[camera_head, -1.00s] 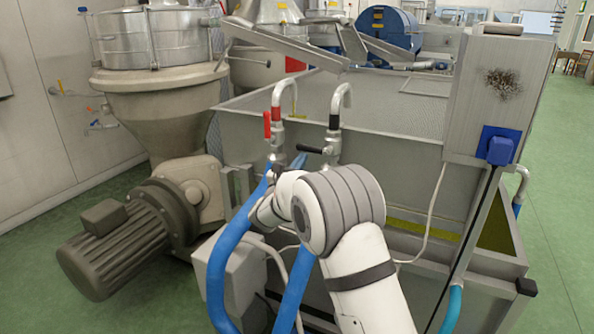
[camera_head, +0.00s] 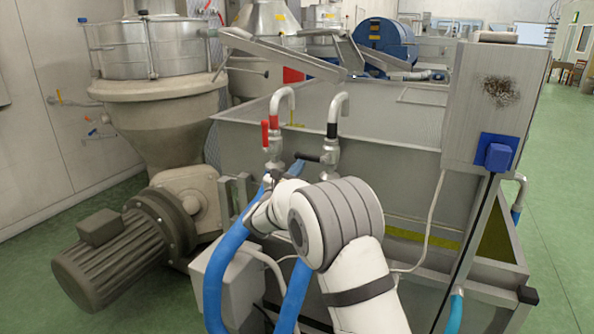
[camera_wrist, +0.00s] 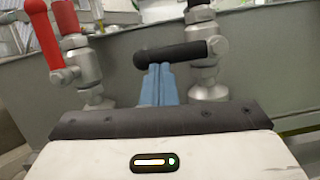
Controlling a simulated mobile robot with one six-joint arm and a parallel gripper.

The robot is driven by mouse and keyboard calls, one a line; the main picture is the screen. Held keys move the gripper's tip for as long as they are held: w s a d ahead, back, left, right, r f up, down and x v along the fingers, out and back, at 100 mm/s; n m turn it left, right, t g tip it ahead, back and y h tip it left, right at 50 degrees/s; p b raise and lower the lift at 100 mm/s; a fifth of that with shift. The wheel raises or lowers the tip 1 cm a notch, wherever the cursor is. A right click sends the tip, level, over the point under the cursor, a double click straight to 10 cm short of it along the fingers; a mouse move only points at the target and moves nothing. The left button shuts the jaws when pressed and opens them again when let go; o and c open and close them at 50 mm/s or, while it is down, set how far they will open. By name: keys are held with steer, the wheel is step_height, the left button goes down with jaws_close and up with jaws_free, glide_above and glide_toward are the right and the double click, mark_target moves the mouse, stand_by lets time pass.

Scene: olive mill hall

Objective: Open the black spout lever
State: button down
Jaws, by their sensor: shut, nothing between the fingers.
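The black spout lever (camera_head: 308,157) sticks out to the left from the valve below the black-banded spout (camera_head: 334,125). In the wrist view the black lever (camera_wrist: 170,55) lies roughly level, with its rounded free end at the left. My gripper (camera_head: 298,163) is shut, with nothing held. Its blue fingers (camera_wrist: 157,72) point up to the lever's underside near the free end. I cannot tell whether the tips touch it. The head view mostly hides the gripper behind my arm.
A red lever (camera_head: 265,134) stands upright on the red-banded spout (camera_head: 276,115), left of the black lever; it also shows in the wrist view (camera_wrist: 43,32). The steel tank wall (camera_head: 400,172) is close behind. A blue hose (camera_head: 232,255) hangs at the left.

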mark_target(299, 153)
steer(key=shift+r+m, duration=0.15)
steer(key=shift+m, duration=0.15)
steer(key=m+b, duration=0.1)
steer(key=r+m+b, duration=0.1)
steer(key=m+h+b, duration=0.1)
steer(key=shift+a+r+m+g, duration=0.15)
steer(key=shift+r+m+g, duration=0.1)
steer(key=shift+m+g, duration=0.15)
steer(key=r+m+b, duration=0.1)
steer(key=m, duration=0.1)
steer(key=r+m+g+h+b, duration=0.1)
steer(key=m, duration=0.1)
steer(key=m+b, duration=0.1)
steer(key=shift+d+r+m, duration=0.25)
steer(key=shift+r+m, duration=0.15)
steer(key=shift+s+d+r+m+g+b, duration=0.25)
steer(key=shift+d+r+m+g+b, duration=0.45)
steer(key=shift+m, duration=0.95)
steer(key=shift+s+d+r+m+g+b, duration=0.2)
steer(key=shift+d+r+m+g+b, duration=0.3)
steer(key=shift+m+b, duration=0.8)
steer(key=shift+s+d+r+m+g+b, duration=0.25)
steer(key=shift+d+r+m+g+b, duration=0.35)
steer(key=shift+m, duration=1.35)
steer(key=shift+d+r, duration=0.15)
